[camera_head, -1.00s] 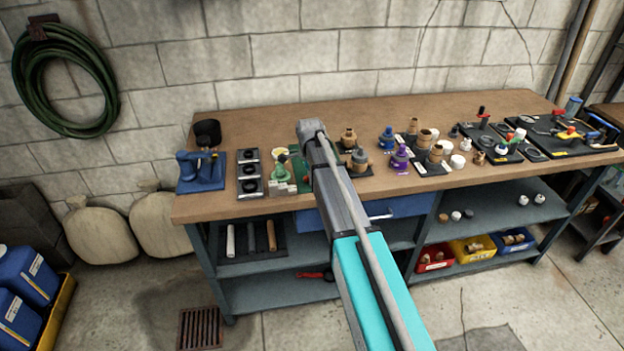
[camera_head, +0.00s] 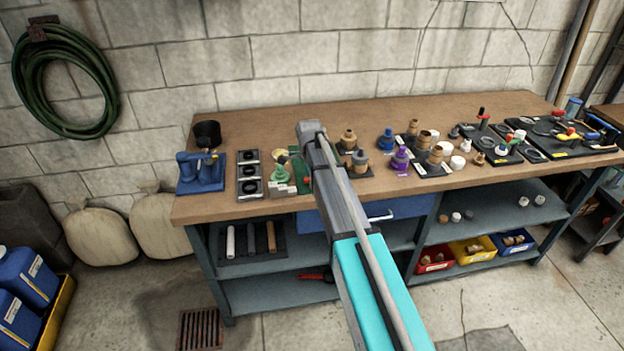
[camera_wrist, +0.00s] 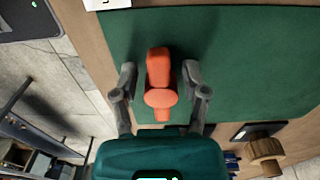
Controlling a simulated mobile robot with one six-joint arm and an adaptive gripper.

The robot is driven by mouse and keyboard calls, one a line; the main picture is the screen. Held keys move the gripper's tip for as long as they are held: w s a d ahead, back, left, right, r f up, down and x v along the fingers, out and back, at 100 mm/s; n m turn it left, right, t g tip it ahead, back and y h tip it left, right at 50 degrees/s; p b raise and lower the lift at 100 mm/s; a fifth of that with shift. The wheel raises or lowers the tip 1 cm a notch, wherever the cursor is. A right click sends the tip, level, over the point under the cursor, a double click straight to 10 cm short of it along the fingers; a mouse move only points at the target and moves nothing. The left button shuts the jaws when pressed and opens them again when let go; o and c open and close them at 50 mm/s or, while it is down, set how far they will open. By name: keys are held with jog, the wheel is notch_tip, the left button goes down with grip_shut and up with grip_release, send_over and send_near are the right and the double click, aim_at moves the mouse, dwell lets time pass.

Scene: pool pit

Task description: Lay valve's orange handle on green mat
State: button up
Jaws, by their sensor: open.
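The orange handle (camera_wrist: 158,68) shows in the wrist view, over the green mat (camera_wrist: 250,60), near the mat's lower edge. It has a long block-like part and a rounder part toward my gripper. My gripper (camera_wrist: 159,76) is open, with one finger on each side of the handle and a visible gap at both. I cannot tell whether the handle rests fully on the mat. In the head view my arm hides most of this spot, and I cannot make out the handle clearly there.
The wooden workbench (camera_head: 240,120) holds a blue fixture (camera_head: 201,175) at the left and a black tray with rings (camera_head: 249,187). Brown, blue and purple fittings stand right of my arm, including a purple one (camera_head: 400,158). A brown fitting (camera_wrist: 265,148) is near my gripper's right.

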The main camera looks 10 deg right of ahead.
notch_tip(320, 180, up, 12)
jog(key=p, duration=1.2)
jog(key=shift+a, duration=0.15)
dwell(0.5)
jog(key=s+d+n, duration=0.1)
jog(key=s+n, duration=1.7)
jog(key=s, duration=1)
jog(key=shift+d, duration=0.3)
